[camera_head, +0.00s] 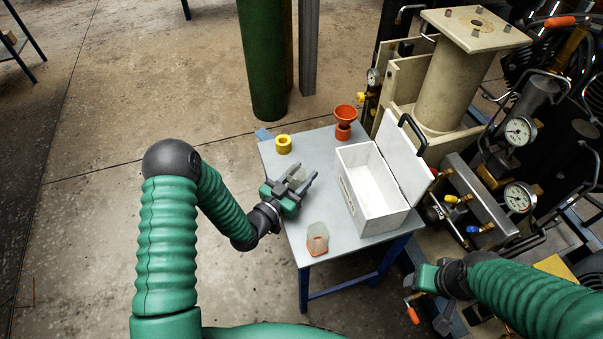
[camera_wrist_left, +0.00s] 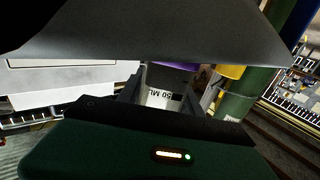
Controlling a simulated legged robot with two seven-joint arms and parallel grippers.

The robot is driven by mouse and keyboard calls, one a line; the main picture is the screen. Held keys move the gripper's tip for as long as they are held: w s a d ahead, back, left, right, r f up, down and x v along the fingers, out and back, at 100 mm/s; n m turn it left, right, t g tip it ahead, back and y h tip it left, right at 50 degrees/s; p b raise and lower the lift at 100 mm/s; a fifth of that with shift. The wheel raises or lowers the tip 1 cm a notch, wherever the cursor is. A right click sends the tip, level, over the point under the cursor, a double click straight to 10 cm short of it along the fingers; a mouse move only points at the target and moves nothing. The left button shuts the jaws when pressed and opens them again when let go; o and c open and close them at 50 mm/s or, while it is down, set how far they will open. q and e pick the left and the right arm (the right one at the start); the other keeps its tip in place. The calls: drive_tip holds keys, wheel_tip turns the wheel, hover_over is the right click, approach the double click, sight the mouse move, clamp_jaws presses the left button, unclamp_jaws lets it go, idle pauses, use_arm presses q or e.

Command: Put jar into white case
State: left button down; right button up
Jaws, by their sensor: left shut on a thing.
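My left gripper (camera_head: 303,180) is over the left part of the small table, shut on a small clear jar (camera_head: 297,174). In the left wrist view the jar (camera_wrist_left: 162,97) shows between the fingers, with dark "50 ML" print that reads upside down. The white case (camera_head: 347,186) stands open and looks empty on the right part of the table, to the right of my left gripper. Its lid (camera_head: 402,150) is raised on the right side. My right gripper (camera_head: 428,278) is low on the right, beyond the table, and its fingers do not show clearly.
A clear container with orange-red in it (camera_head: 317,240) stands at the table's (camera_head: 340,256) front edge. Compressor machinery with gauges (camera_head: 519,131) fills the right side.

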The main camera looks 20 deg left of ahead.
sight(291, 188)
use_arm(q)
drive_tip(key=shift+f, duration=0.3)
drive_tip(key=c, duration=0.7)
unclamp_jaws()
drive_tip(key=shift+v, duration=4)
